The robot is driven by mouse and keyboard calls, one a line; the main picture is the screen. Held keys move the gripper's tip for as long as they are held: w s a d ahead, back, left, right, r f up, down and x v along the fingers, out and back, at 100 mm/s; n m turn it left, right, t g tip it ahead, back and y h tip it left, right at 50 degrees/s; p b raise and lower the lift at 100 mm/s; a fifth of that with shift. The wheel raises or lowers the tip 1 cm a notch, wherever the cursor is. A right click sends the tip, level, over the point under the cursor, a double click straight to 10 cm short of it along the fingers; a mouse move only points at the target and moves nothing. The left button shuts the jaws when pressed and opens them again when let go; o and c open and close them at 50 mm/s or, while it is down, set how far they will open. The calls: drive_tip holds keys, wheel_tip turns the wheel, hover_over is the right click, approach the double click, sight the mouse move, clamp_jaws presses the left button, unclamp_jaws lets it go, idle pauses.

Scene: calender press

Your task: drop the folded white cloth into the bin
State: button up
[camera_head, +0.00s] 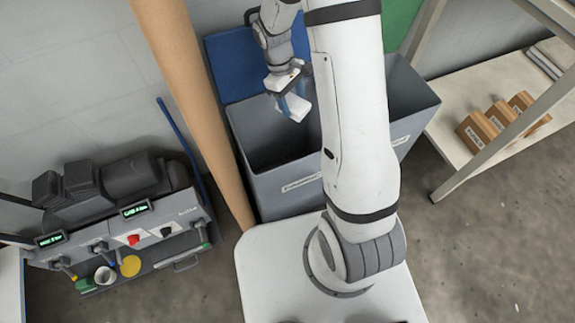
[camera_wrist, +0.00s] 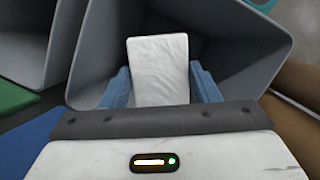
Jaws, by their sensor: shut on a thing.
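The folded white cloth (camera_wrist: 158,65) is held between the two blue fingers of my gripper (camera_wrist: 160,88). In the head view the cloth (camera_head: 293,107) hangs below my gripper (camera_head: 288,92), over the open mouth of a grey bin (camera_head: 287,183). In the wrist view the cloth is in front of the inside of this bin (camera_wrist: 235,62). How far the cloth is above the bin's floor is hard to tell. My arm hides part of the bins in the head view.
A second grey bin (camera_head: 408,110) stands to the right, partly behind my arm. A brown post (camera_head: 190,95) rises close on the left. A grey machine (camera_head: 125,225) is at left; a shelf with small brown boxes (camera_head: 478,130) is at right.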

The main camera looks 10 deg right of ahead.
drive_tip(key=f+b, duration=0.4)
drive_tip(key=f, duration=0.1)
drive_tip(key=shift+a+f, duration=0.2)
drive_tip(key=shift+f, duration=0.15)
drive_tip(key=o, duration=1.1)
drive_tip(key=shift+c, duration=0.2)
wheel_tip(320, 180, up, 10)
drive_tip(key=p, duration=0.3)
